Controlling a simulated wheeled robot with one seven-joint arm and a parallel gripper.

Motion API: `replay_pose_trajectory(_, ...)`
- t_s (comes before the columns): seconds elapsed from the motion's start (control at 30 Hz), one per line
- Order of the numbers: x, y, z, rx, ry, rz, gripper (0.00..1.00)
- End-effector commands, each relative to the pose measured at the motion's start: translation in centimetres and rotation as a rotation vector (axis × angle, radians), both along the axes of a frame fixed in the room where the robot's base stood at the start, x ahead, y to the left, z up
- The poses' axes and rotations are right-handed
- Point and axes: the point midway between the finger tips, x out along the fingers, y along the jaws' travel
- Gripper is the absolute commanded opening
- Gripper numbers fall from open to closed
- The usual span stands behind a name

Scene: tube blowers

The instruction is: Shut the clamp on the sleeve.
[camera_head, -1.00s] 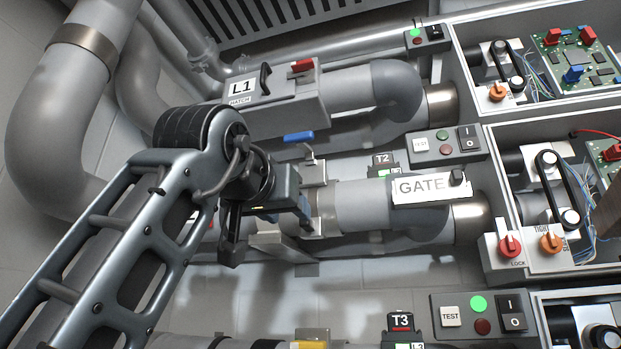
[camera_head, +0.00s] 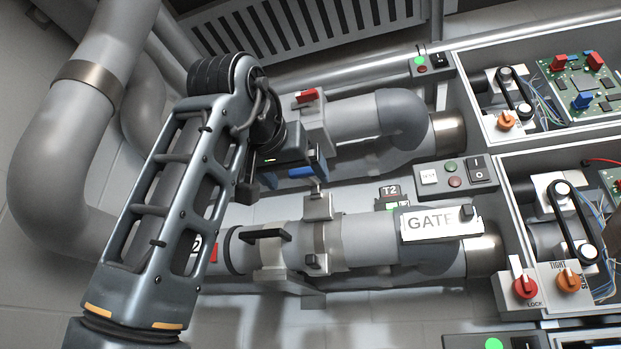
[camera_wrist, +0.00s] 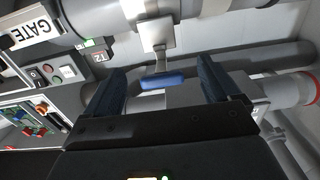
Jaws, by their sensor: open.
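The clamp (camera_head: 318,208) sits on top of the middle pipe, at the pale sleeve band (camera_head: 328,241). Its lever stands up from the pipe and ends in a blue handle (camera_head: 302,173). In the wrist view the blue handle (camera_wrist: 162,81) lies between my two dark fingers, with the metal lever plate (camera_wrist: 157,36) leading to the pipe. My gripper (camera_head: 285,178) is open at the handle, with a gap on each side in the wrist view (camera_wrist: 161,72). My wrist hides part of the handle's surroundings in the head view.
A GATE plate (camera_head: 436,223) is on the same pipe to the right. A black handle (camera_head: 266,235) on a bracket is left of the clamp. The upper pipe (camera_head: 350,121) with a red lever (camera_head: 306,96) runs behind my gripper. Control boxes stand at right.

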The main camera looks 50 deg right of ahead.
Motion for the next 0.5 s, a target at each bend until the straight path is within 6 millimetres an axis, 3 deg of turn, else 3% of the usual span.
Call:
replay_pose_trajectory(0.03,-0.2,0.0,1.3,-0.003,0.003,-0.007,0.89)
replay_pose_trajectory(0.1,-0.2,0.0,1.9,-0.004,0.009,-0.010,0.89)
replay_pose_trajectory(0.27,0.3,-1.2,2.0,-0.003,0.012,-0.010,0.89)
replay_pose_trajectory(0.5,1.5,-4.8,2.0,-0.003,0.012,-0.011,0.89)
